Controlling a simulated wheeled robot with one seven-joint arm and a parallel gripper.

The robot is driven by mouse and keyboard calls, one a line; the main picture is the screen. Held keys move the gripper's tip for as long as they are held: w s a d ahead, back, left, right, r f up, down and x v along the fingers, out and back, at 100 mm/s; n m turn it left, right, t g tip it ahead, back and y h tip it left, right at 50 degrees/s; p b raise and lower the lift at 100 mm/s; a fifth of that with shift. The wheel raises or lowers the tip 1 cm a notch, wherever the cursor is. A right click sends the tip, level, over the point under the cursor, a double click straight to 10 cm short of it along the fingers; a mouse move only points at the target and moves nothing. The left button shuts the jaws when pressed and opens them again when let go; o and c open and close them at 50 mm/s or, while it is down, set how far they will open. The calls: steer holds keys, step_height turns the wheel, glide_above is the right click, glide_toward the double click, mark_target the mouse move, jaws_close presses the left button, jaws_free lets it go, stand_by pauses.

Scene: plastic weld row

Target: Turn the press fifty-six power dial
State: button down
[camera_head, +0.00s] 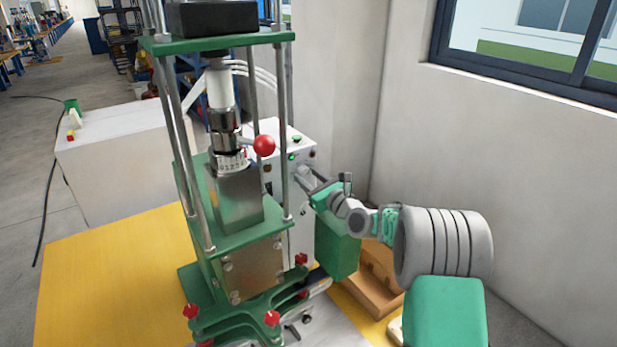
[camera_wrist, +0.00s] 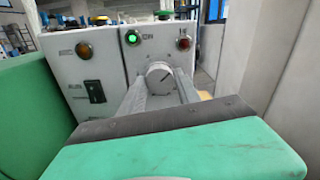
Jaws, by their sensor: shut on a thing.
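The power dial (camera_wrist: 159,75) is a round light-grey knob with a dark pointer mark, on the front of a grey control box (camera_wrist: 112,68). In the wrist view my gripper (camera_wrist: 160,88) has one finger on each side of the dial and is shut on it. The pointer tilts to the upper right. In the head view my gripper (camera_head: 304,180) reaches from the right to the control box behind the green press (camera_head: 217,240). The dial is hard to make out there, behind the fingers.
A lit green lamp (camera_wrist: 133,38), an orange lamp (camera_wrist: 84,50), a red-brown lamp (camera_wrist: 184,43) and a black switch (camera_wrist: 94,91) surround the dial. The press posts and a red ball knob (camera_head: 264,146) stand to the left. A wall (camera_head: 530,170) is close on the right.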

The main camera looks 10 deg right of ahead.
steer(key=shift+m, duration=0.6)
steer(key=c, duration=0.9)
jaws_free()
steer(key=b+v, duration=0.2)
steer(key=v, duration=0.6)
steer(key=shift+b, duration=0.35)
steer(key=shift+w, duration=0.1)
